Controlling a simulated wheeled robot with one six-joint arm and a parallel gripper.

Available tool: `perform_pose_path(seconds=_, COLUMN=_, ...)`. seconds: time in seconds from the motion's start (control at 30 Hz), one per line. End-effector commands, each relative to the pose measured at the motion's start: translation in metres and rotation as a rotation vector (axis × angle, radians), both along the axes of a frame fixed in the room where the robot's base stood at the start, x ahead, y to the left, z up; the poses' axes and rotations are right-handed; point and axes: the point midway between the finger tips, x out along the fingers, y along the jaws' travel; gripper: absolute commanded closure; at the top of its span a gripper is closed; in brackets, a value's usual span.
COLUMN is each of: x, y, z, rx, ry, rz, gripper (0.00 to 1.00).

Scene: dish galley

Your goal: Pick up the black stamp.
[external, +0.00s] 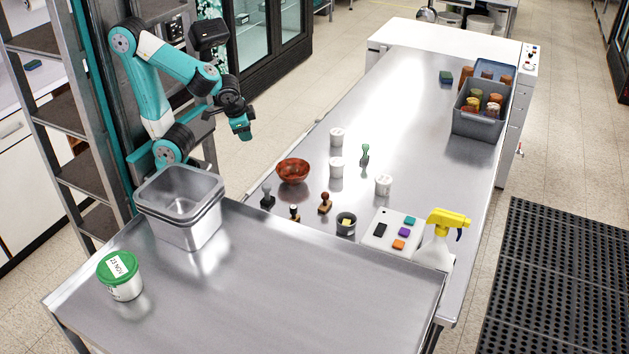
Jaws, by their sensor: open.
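Several hand stamps stand on the steel counter (400,110). The dark grey to black stamp (267,197) stands upright at the counter's left edge, left of and in front of the red-brown bowl (293,171). A small stamp with a dark top and pale middle (294,212) stands to its right, then a brown stamp (325,203). A green stamp (365,154) stands farther back. My gripper (244,134) is open and raised well above and behind the stamps, to their left, touching nothing. Its fingertips are small in this view.
White lidded tubs (336,167) stand near the bowl. A dark cup (346,223), a white board (371,241) with coloured pads and a yellow-topped spray bottle (437,240) are at right. Nested steel pans (181,228) and a green-lidded tub (121,285) sit on the nearer table. A grey crate (474,128) holds jars.

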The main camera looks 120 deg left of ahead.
Motion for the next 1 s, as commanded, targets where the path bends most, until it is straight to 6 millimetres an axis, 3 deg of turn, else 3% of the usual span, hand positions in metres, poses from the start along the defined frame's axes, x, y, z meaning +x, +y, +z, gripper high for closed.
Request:
perform_pose_path(seconds=0.13, x=0.000, y=0.000, z=0.000, rx=0.000, ry=0.000, rz=0.000, gripper=0.57)
perform_pose_path(seconds=0.2, x=0.000, y=0.000, z=0.000, rx=0.000, ry=0.000, rz=0.000, gripper=0.42)
perform_pose_path(seconds=0.57, x=0.008, y=-0.002, z=-0.001, rx=-0.008, ry=0.024, rz=-0.075, gripper=0.42)
perform_pose_path(seconds=0.67, x=0.029, y=-0.007, z=-0.004, rx=-0.030, ry=0.088, rz=-0.278, gripper=0.42)
perform_pose_path(seconds=0.77, x=0.060, y=-0.016, z=-0.009, rx=-0.061, ry=0.184, rz=-0.598, gripper=0.42)
perform_pose_path(seconds=1.0, x=0.139, y=-0.048, z=-0.026, rx=-0.108, ry=0.406, rz=-1.491, gripper=0.42)
